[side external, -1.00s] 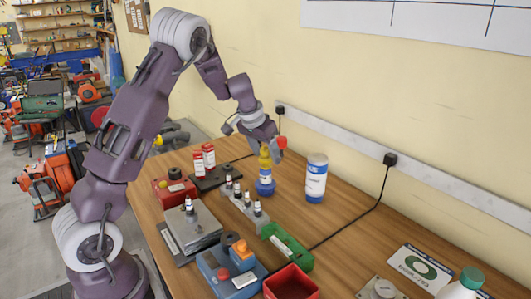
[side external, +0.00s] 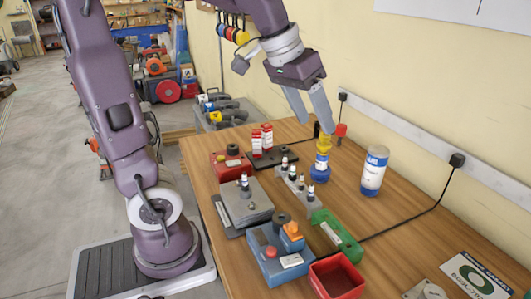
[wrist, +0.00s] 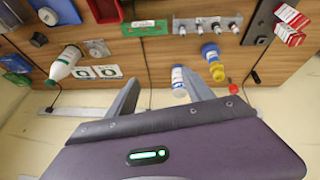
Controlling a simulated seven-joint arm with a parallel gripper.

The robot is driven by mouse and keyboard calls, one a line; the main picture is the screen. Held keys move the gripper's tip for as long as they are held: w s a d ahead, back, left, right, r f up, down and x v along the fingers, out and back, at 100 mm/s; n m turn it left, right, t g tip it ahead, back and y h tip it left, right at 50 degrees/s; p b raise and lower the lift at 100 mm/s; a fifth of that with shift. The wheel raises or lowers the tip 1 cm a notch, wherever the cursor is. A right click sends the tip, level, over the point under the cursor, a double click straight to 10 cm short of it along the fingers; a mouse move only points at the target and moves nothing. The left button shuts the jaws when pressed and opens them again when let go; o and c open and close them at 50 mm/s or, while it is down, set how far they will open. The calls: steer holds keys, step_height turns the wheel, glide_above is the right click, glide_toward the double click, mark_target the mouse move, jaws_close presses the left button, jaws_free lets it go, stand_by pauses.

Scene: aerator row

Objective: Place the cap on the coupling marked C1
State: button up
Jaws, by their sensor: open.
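A grey rail (side external: 279,182) on the table carries a row of several small couplings (side external: 300,183) with dark tops and white labels. The rail also shows at the top of the wrist view (wrist: 205,36). The labels are too small to read, so I cannot tell which coupling is C1. I cannot single out the cap; a black round piece (side external: 283,218) on the blue box is one cap-like thing. My gripper (side external: 317,126) is open and empty, pointing down above the table's back part, beyond the rail. Its spread fingers also show in the wrist view (wrist: 160,77).
A yellow-topped blue bottle (side external: 320,168) and a white-blue canister (side external: 374,172) stand behind the rail. A green holder (side external: 337,238), blue box (side external: 268,265), red bin (side external: 337,280), grey box (side external: 243,206) and red box (side external: 226,166) crowd around. A cable crosses the table; its right middle is clear.

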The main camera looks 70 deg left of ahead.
steer(key=s+d+f, duration=0.2)
steer(key=s+d, duration=0.1)
steer(key=s, duration=0.5)
steer(key=s+d+f+m+y, duration=0.1)
steer(key=s+d, duration=0.3)
steer(key=s, duration=0.4)
steer(key=shift+s+f+m+t, duration=0.3)
steer(key=shift+f+t, duration=0.05)
steer(key=shift+t, duration=0.05)
